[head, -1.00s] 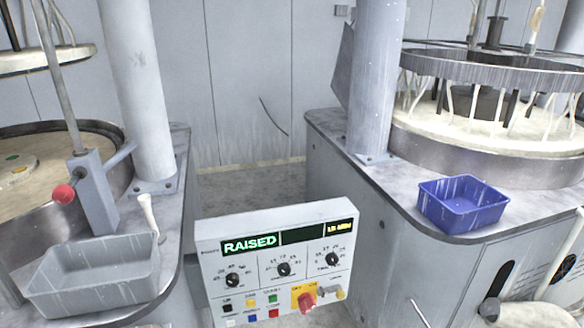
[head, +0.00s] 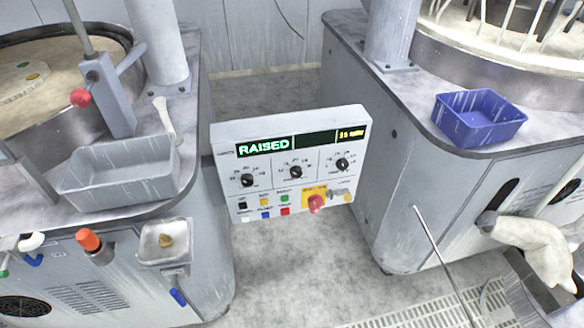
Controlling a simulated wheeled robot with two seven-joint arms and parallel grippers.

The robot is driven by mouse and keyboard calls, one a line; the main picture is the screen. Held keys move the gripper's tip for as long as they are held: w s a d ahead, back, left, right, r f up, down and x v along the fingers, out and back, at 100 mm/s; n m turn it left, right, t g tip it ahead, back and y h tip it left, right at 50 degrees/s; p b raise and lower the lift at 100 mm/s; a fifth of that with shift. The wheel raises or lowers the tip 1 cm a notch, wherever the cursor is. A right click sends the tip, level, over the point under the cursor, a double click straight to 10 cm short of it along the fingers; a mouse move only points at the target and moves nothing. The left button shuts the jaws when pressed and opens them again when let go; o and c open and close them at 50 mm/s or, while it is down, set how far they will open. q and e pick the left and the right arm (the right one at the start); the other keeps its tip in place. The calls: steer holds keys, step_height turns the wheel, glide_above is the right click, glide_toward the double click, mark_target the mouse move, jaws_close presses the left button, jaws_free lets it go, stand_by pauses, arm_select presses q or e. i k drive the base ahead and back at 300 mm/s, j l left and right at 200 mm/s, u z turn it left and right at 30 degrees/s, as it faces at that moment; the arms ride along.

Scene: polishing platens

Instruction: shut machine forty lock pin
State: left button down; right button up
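A red-knobbed pin (head: 80,98) sticks out to the left from a grey upright bracket (head: 108,100) on the deck of the left machine (head: 185,110). A grey lever arm leaves the bracket's other side, and a thin rod rises behind it. I cannot tell from this view whether the pin is in or out. The control panel (head: 290,160) between the machines reads RAISED in green, with a small yellow time readout. No number forty is readable on either machine. Neither of my grippers is in view.
A grey tray (head: 125,172) and a white-handled tool (head: 165,115) lie on the left deck. A blue bin (head: 478,118) sits on the right machine's deck (head: 405,90). An orange knob (head: 90,240) and small dish (head: 163,243) project from the left front. Floor between machines is clear.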

mark_target(80, 99)
steer(key=u, duration=1.3)
